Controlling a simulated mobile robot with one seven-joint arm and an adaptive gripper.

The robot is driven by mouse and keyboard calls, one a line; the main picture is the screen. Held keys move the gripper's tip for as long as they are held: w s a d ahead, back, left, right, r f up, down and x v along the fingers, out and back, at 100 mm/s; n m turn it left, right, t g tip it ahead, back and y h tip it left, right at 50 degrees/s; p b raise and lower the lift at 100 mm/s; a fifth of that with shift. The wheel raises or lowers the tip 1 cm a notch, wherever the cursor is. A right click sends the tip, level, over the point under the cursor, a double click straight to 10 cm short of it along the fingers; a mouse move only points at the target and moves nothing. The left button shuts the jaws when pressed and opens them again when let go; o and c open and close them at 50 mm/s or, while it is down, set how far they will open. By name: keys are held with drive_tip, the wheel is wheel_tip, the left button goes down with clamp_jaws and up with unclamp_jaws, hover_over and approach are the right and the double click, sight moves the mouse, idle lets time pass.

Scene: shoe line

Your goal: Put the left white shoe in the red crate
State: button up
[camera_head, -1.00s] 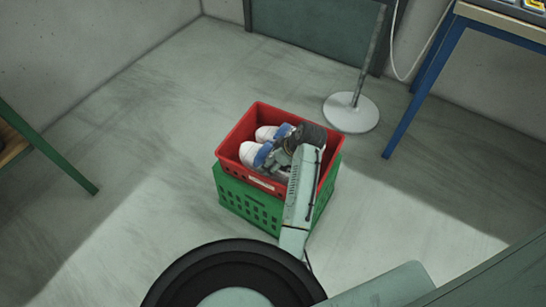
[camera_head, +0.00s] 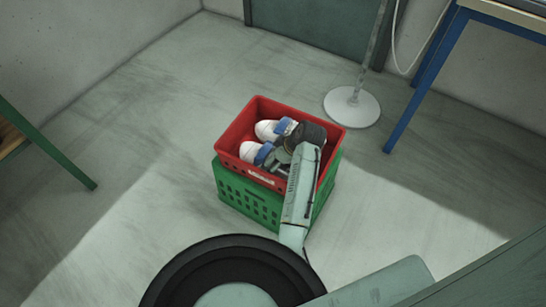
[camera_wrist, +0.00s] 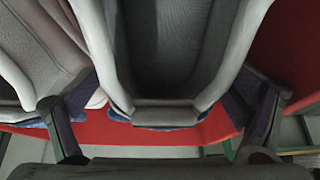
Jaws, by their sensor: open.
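The red crate (camera_head: 235,135) stands on a green crate. Two white shoes with blue parts lie side by side in it, toes toward the left: a far shoe (camera_head: 265,130) and a near shoe (camera_head: 249,151). My gripper (camera_head: 281,160) is low inside the crate at their right end, partly hidden by my arm. In the wrist view, my gripper (camera_wrist: 162,125) is open, with one finger on each side of a shoe (camera_wrist: 165,112). Another shoe (camera_wrist: 45,50) lies to its left. I cannot tell which of the two is between the fingers.
The green crate (camera_head: 245,200) stands on the floor. A round white stand base (camera_head: 352,106) is behind it to the right. A blue-legged table (camera_head: 425,85) is at the right and a green-legged one (camera_head: 45,145) at the left. The floor around is clear.

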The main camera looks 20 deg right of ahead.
drive_tip(key=shift+a, duration=0.1)
drive_tip(key=v, duration=1.2)
idle(0.4)
